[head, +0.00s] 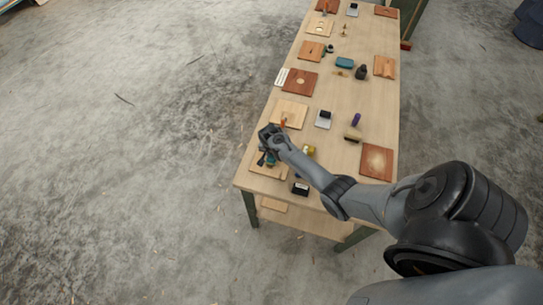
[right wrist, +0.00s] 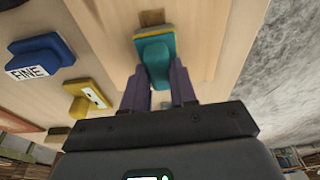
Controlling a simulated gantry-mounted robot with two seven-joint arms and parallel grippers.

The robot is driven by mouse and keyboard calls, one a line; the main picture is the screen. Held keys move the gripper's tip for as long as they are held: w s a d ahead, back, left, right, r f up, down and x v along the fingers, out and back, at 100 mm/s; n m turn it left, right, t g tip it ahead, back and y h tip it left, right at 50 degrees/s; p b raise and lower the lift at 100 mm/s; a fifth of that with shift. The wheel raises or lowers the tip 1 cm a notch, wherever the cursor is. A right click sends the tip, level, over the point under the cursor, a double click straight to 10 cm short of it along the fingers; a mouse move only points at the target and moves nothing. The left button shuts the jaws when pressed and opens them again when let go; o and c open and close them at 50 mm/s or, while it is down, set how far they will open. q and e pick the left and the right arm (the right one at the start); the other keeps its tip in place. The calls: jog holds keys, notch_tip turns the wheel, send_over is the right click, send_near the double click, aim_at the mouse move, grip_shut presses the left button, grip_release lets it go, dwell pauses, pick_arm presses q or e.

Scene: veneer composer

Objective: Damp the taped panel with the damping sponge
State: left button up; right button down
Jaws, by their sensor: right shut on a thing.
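My right gripper (head: 266,158) is over the near left part of the table in the head view. In the right wrist view its two purple fingers (right wrist: 159,88) are shut on a teal sponge-like block (right wrist: 155,60), which I take to be the damping sponge. A pale wood panel (right wrist: 198,34) with a small brown patch (right wrist: 152,17) lies under and ahead of the block. The panel also shows partly behind the gripper in the head view (head: 276,173). Whether the block touches the panel I cannot tell. My left gripper is not in view.
A blue block marked FINE (right wrist: 37,55) and a yellow block (right wrist: 88,98) stand to the left in the right wrist view. The long table (head: 338,105) holds several other panels and small tools, including a reddish panel (head: 377,162) and another teal block (head: 344,62).

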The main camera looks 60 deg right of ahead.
jog(key=shift+w+d+f+b, duration=0.15)
jog(key=shift+d+b, duration=0.25)
jog(key=shift+d, duration=0.35)
jog(key=shift+w+d+f+b, duration=0.15)
jog(key=shift+d+b, duration=0.2)
jog(key=shift+d, duration=0.4)
jog(key=shift+w+d+r, duration=0.1)
jog(key=shift+d+r, duration=0.05)
jog(key=shift+d, duration=0.5)
jog(key=shift+r, duration=0.1)
jog(key=shift+p+v, duration=0.6)
jog(key=shift+v, duration=0.2)
notch_tip(320, 180, up, 6)
jog(key=p, duration=0.5)
jog(key=shift+w+d+f+p, duration=0.15)
jog(key=shift+f+p, duration=0.1)
jog(key=shift+p, duration=0.15)
jog(key=shift+w, duration=0.1)
